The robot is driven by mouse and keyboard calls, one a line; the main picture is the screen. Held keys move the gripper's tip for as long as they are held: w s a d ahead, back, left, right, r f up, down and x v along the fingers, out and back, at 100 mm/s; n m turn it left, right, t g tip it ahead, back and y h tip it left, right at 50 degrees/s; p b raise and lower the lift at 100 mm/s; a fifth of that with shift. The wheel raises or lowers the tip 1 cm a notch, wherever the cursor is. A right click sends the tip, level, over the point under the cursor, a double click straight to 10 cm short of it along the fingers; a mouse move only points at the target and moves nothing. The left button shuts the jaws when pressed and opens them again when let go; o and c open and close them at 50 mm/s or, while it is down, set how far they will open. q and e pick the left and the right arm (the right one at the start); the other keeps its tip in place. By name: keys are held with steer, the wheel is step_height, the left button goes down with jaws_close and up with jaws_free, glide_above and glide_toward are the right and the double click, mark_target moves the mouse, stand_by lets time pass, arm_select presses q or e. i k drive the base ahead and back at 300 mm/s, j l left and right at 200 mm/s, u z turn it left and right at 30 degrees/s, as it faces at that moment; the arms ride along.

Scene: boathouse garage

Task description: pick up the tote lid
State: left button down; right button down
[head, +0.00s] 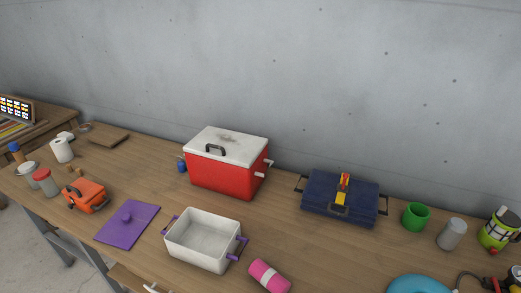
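The tote lid (119,234) is a flat purple panel with a small raised knob, lying on the wooden workbench near its front edge, left of the middle in the head view. The tote (196,255) is an open white bin with purple handles, just right of the lid and apart from it. The tote looks empty. Neither of my grippers is in view, and nothing touches the lid.
An orange case (86,196) lies left of the lid. A red cooler (226,178) with a white top stands behind the tote. A pink cylinder (268,276) lies right of the tote. A navy toolbox (340,200) and green mug (416,216) stand farther right. Bare bench (135,180) lies behind the lid.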

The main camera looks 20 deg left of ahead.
mark_target(123, 230)
steer(key=u, duration=1.1)
